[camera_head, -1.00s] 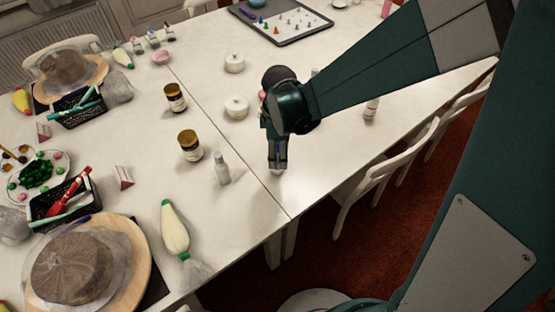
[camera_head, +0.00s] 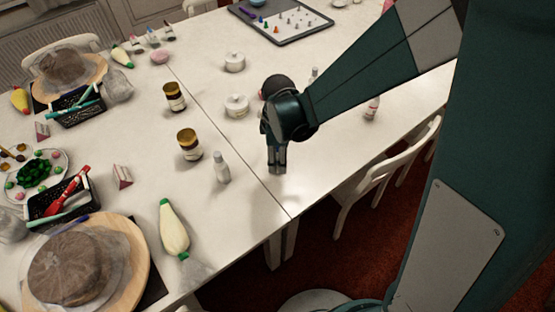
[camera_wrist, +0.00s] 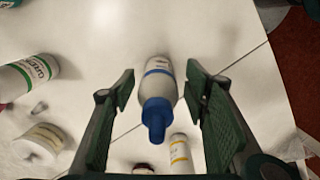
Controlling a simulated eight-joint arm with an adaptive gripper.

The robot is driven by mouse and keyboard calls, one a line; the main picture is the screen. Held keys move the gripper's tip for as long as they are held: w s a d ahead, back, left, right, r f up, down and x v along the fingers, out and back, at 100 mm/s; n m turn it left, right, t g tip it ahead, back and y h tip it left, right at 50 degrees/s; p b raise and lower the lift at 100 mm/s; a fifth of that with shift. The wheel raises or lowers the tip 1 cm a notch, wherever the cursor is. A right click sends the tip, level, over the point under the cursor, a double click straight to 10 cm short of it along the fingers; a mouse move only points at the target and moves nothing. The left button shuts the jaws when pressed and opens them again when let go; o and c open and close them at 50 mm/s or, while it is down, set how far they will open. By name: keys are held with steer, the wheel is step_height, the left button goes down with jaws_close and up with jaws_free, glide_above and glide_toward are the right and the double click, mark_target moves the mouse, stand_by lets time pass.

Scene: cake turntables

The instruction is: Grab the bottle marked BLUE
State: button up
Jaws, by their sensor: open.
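In the wrist view a white bottle with a blue cap (camera_wrist: 158,98) lies in the picture between the two finger pads of my gripper (camera_wrist: 160,84). Gaps show on both sides of it, so the fingers are open and not pressed on it. Its label is too small to read. In the head view my gripper (camera_head: 277,168) points down over the table near the seam. I cannot make out the blue-capped bottle there; my gripper may hide it.
A white bottle with a yellow band (camera_wrist: 181,152) stands close by in the wrist view, with a green-lettered container (camera_wrist: 30,76) and white jar (camera_wrist: 40,142) at left.

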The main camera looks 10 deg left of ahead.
steer(key=shift+w+a+f+b, duration=0.15)
steer(key=shift+f+b, duration=0.35)
steer(key=shift+f, duration=1.45)
steer(key=shift+c, duration=0.2)
steer(key=c, duration=1)
